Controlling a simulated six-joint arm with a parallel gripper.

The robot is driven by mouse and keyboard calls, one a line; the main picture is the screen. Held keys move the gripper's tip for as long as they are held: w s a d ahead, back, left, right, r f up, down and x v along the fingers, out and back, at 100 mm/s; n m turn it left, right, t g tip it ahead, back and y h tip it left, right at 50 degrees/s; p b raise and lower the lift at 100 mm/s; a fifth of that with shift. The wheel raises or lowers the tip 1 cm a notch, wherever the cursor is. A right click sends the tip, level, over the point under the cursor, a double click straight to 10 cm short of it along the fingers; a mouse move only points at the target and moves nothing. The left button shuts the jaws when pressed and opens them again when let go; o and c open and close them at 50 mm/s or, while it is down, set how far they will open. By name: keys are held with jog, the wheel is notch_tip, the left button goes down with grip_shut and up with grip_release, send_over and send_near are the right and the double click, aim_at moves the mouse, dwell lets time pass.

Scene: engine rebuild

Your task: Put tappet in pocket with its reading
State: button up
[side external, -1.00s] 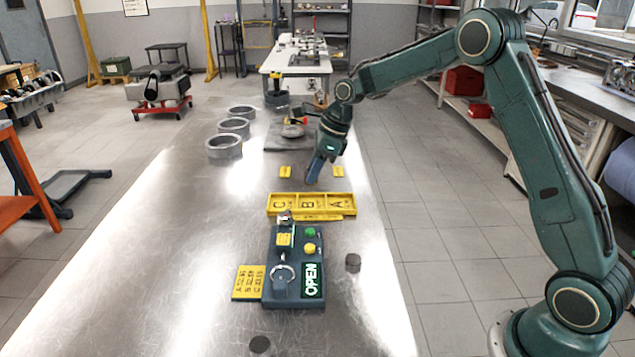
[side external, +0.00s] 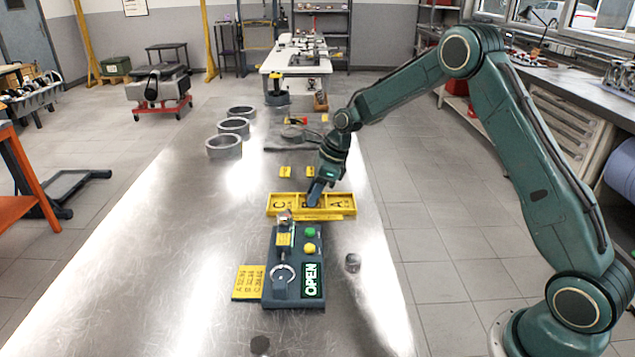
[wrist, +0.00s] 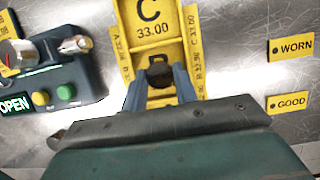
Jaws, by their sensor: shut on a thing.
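My gripper (side external: 313,200) points down at the middle pocket of the yellow tray (side external: 282,212); it also shows in the wrist view (wrist: 160,84). Its blue fingers are shut on a dark round tappet (wrist: 160,72). The tappet covers part of the B marking in the wrist view; I cannot tell whether it touches the pocket floor. Pocket C (wrist: 151,28), marked 33.00, is empty beside it. Pocket A (side external: 341,203) looks empty in the side view. The dark gauge (side external: 293,268) with a lit OPEN display stands in front of the tray.
Other dark tappets lie on the metal table, one right of the gauge (side external: 352,262) and one at the front (side external: 260,344). A yellow chart plate (side external: 248,283) lies left of the gauge. WORN (wrist: 291,47) and GOOD (wrist: 289,102) labels lie behind the tray. Metal rings (side external: 224,146) stand back left.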

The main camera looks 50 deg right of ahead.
jog(key=shift+f, duration=0.15)
jog(key=o, duration=0.7)
jog(key=v, duration=1.2)
jog(key=shift+r, duration=0.2)
